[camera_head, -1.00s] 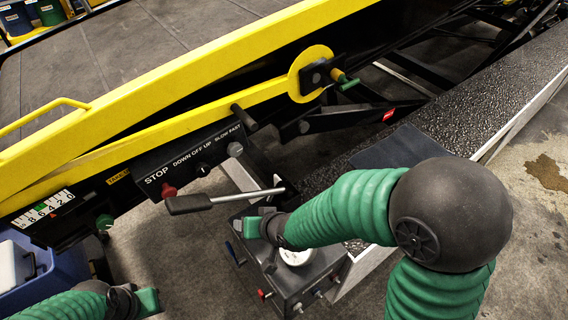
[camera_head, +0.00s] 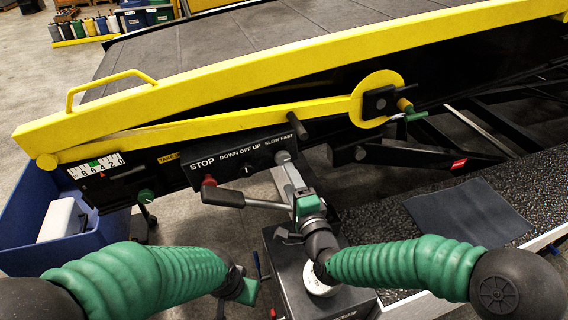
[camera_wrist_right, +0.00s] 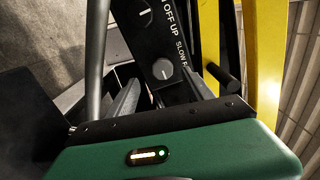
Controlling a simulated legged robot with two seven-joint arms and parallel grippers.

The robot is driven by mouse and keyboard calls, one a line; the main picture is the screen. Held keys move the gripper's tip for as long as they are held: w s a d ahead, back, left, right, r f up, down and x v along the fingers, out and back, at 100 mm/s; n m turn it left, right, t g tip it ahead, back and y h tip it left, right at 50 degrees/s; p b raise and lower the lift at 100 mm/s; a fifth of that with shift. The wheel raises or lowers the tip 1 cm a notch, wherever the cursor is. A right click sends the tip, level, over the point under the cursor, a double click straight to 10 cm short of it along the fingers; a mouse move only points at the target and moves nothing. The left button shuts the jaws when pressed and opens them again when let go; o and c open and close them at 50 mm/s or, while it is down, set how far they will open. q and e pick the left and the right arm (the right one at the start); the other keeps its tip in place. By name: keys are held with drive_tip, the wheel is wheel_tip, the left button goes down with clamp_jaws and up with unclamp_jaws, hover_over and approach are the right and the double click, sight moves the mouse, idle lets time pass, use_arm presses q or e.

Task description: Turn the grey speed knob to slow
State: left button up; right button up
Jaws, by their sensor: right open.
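The grey speed knob (camera_head: 283,157) sits under the SLOW FAST label at the right end of the black control panel (camera_head: 230,162). In the right wrist view the knob (camera_wrist_right: 162,69) is round and grey with a small pale mark. My right gripper (camera_head: 287,173) is open just in front of the knob. In the wrist view its two grey fingers (camera_wrist_right: 160,80) stand on either side of the knob; I cannot tell whether they touch it. My left gripper (camera_head: 245,288) is low in the head view, away from the panel, and its jaw opening cannot be made out.
A black-gripped lever (camera_head: 222,197) crosses below the panel, near my right gripper. A red stop button (camera_head: 209,181) and a black DOWN OFF UP knob (camera_head: 247,170) lie to the left. A black bar (camera_head: 297,126) sticks out above the speed knob.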

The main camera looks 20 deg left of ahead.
sight(284, 161)
drive_tip(key=w, duration=0.2)
drive_tip(key=w+a, duration=0.1)
drive_tip(key=w, duration=0.2)
drive_tip(key=shift+w+a+r+p, duration=0.15)
drive_tip(key=shift+w+a+p, duration=0.15)
drive_tip(key=shift+a+p, duration=0.1)
drive_tip(key=shift+w+a, duration=0.25)
drive_tip(key=shift+a, duration=0.8)
drive_tip(key=shift+c, duration=1.2)
drive_tip(key=shift+d, duration=0.5)
drive_tip(key=c, duration=0.7)
clamp_jaws()
use_arm(q)
drive_tip(key=shift+s+d+r, duration=0.1)
drive_tip(key=shift+d+r, duration=0.4)
drive_tip(key=shift+r, duration=0.05)
use_arm(e)
drive_tip(key=shift+a, duration=0.1)
